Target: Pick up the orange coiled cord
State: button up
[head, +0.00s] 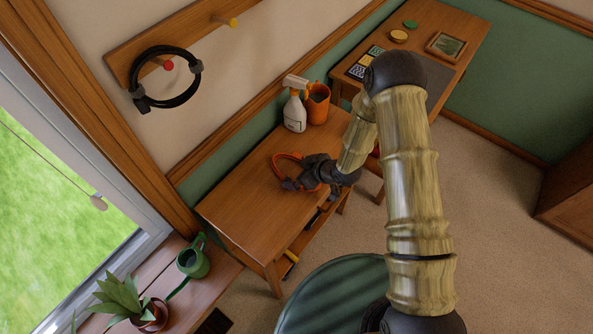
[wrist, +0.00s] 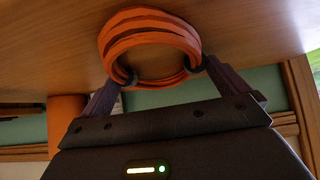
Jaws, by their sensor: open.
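The orange coiled cord (head: 285,156) lies on the wooden table (head: 240,205), near its middle. In the wrist view the cord (wrist: 150,38) is a ring of several orange loops with dark bands. My gripper (head: 293,184) is low over the table at the cord's near side, partly covering the cord in the head view. In the wrist view my gripper (wrist: 163,70) is open, with one finger on each side of the cord's near part. The fingertips are very close to the cord; I cannot tell whether they touch it.
A white spray bottle (head: 295,110) and an orange mug (head: 317,103) stand behind the cord at the wall. A black coiled cable (head: 166,78) hangs on a wall peg. The table's left part is clear.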

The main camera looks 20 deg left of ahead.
dwell(0.3)
jog(key=c, duration=0.8)
jog(key=shift+r, duration=0.15)
notch_tip(320, 180, up, 10)
jog(key=shift+b, duration=0.35)
